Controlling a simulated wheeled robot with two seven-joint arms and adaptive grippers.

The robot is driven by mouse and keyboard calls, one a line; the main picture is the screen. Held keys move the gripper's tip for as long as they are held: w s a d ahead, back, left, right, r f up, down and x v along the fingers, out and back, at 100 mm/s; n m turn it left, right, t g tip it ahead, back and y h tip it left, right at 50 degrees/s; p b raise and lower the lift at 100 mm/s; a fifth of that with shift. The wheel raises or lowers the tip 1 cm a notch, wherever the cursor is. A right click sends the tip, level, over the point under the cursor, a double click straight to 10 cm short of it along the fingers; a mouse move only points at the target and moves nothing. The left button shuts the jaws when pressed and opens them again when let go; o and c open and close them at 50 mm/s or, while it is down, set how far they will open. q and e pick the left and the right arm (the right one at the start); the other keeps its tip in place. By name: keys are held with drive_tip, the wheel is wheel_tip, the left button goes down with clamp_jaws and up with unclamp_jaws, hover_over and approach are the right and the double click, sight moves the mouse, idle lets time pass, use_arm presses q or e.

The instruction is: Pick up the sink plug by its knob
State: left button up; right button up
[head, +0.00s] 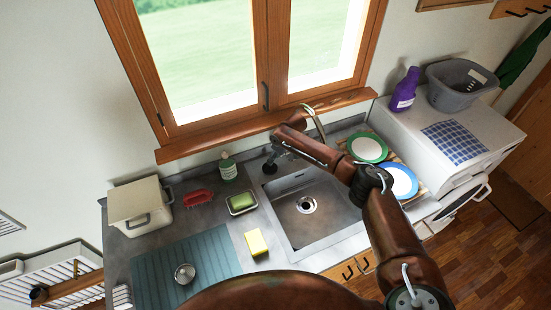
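My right arm reaches in from the lower right, bends near the plates and comes back over the sink's rear edge. Its dark gripper (269,166) is small, pointing down at the counter strip behind the sink's left rear corner. I cannot tell whether its fingers are open or shut. I cannot make out a sink plug with certainty; one at the gripper would be hidden by it. The steel sink (327,228) is empty, and its round drain (307,204) shows a dark centre. My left gripper is not in view.
A green bottle (228,168), a soap dish (241,203), a red brush (197,198) and a yellow sponge (256,242) stand left of the sink. A round metal item (185,273) lies on the teal mat (215,250). Plates (368,149) and the tap (317,122) are close to my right arm.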

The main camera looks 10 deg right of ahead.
sight(272, 169)
drive_tip(key=f, duration=0.1)
drive_tip(key=w+f+b, duration=0.1)
drive_tip(key=f, duration=0.1)
drive_tip(key=shift+w+a+b, duration=0.15)
drive_tip(key=shift+w+b, duration=0.15)
drive_tip(key=shift+b, duration=0.1)
drive_tip(key=shift+s+a+f+b, duration=0.1)
drive_tip(key=shift+a+f+b, duration=0.1)
drive_tip(key=shift+f+b, duration=0.6)
drive_tip(key=shift+w+a+f+b, duration=0.2)
drive_tip(key=shift+f+b, duration=0.25)
drive_tip(key=shift+b, duration=0.4)
drive_tip(key=shift+w+f+b, duration=0.25)
drive_tip(key=shift+f+b, duration=0.05)
drive_tip(key=shift+f, duration=0.1)
drive_tip(key=shift+a, duration=0.1)
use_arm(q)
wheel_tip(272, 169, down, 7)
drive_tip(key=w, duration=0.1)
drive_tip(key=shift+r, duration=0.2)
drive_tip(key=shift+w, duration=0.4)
use_arm(e)
clamp_jaws()
